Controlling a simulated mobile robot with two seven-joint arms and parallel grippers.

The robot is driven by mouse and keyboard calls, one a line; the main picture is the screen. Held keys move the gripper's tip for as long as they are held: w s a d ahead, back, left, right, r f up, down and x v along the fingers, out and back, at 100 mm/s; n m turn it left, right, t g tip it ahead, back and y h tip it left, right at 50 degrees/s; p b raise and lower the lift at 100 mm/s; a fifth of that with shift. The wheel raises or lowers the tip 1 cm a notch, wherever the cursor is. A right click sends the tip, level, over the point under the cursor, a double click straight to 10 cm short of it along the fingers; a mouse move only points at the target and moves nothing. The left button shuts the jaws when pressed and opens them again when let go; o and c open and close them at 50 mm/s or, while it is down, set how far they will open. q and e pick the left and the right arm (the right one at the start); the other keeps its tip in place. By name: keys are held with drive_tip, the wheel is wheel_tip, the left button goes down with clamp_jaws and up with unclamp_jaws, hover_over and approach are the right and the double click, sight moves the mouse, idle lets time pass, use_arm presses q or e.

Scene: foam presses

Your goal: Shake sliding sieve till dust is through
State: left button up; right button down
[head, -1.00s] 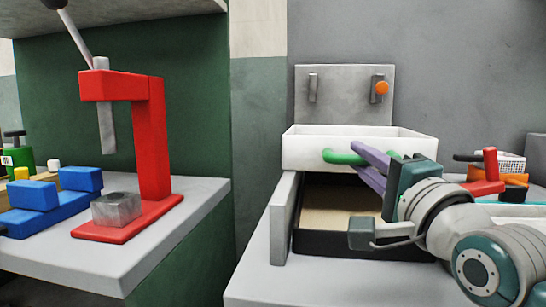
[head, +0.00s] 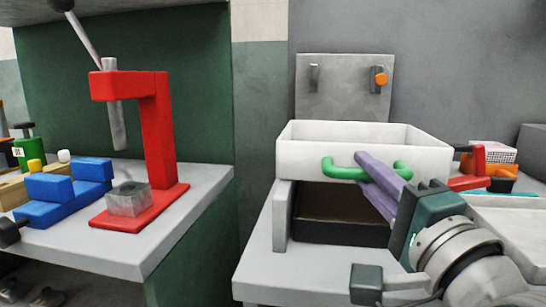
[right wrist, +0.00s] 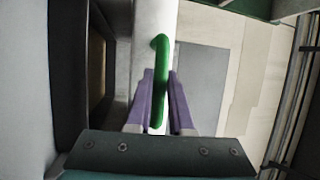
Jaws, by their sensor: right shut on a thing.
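The sliding sieve is a white box (head: 300,158) with a green handle (head: 336,170) on its front, above a dark tray (head: 340,215) on the right bench. My right gripper (head: 365,165) has purple fingers and is shut on the green handle. In the right wrist view the fingers (right wrist: 162,105) lie on either side of the handle (right wrist: 160,70), with the white sieve wall (right wrist: 152,20) behind it. The sieve's inside floor is mostly hidden by its front wall, so I cannot tell whether dust lies in it. My left gripper is not in view.
A grey back plate (head: 345,90) with an orange knob (head: 380,79) stands behind the sieve. A red press (head: 155,140) and a blue vise-like block (head: 60,195) stand on the left bench. A red clamp-like tool (head: 478,165) and a white basket (head: 490,152) are at right.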

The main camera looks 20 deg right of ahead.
drive_tip(key=c, duration=0.8)
unclamp_jaws()
drive_tip(key=v, duration=1)
